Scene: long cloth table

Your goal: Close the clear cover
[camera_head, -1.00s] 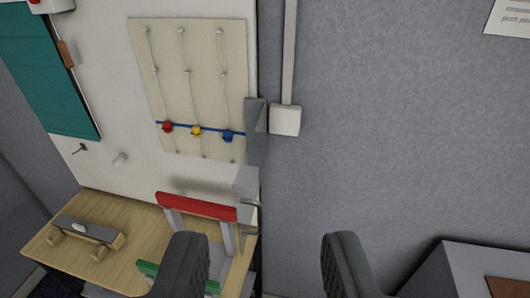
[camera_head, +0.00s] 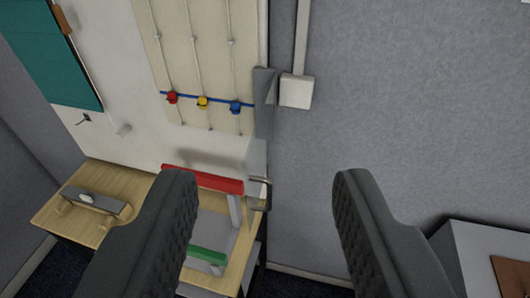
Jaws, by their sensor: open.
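A narrow grey, see-through-looking panel (camera_head: 264,105) stands at the right edge of the white board; it appears to be the clear cover, swung out and seen nearly edge-on. A metal bar handle (camera_head: 265,193) shows at its lower part. The beige panel (camera_head: 195,60) beside it is uncovered, with red (camera_head: 172,97), yellow (camera_head: 203,103) and blue (camera_head: 236,107) knobs along a blue line. My gripper (camera_head: 265,180) is open and empty. Its two dark fingers stand either side of the handle in the picture, the handle lying between them; contact is not visible.
A wooden shelf (camera_head: 55,205) below the board carries a grey block with wooden feet (camera_head: 93,204) and a frame with red (camera_head: 203,179) and green (camera_head: 207,255) bars. A white switch box (camera_head: 296,91) is on the grey wall. A grey cabinet (camera_head: 490,250) stands at lower right.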

